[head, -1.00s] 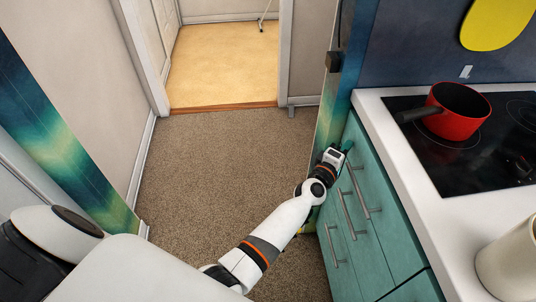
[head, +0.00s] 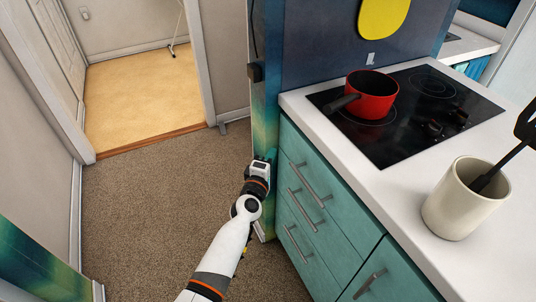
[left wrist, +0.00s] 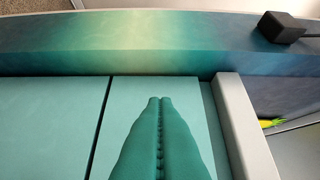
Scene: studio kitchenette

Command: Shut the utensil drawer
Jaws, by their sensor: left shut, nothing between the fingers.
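A stack of teal drawers fills the cabinet front below the worktop, each with a metal bar handle. The top drawer (head: 340,190) looks flush with the cabinet, as do those below it; which one is the utensil drawer is not marked. My left gripper (head: 260,166) is beside the far left end of the drawer fronts. In the left wrist view its teal fingers (left wrist: 160,110) are together with nothing between them, in front of flat teal panels (left wrist: 130,95) split by a dark seam. I cannot tell whether the fingertips touch a panel.
A red pan (head: 371,97) stands on the black hob (head: 430,135). A cream utensil crock (head: 462,205) is on the white worktop (head: 385,190). A blue-green tall panel (head: 267,110) borders the cabinet's far end. Carpeted floor (head: 160,215) to the left is clear.

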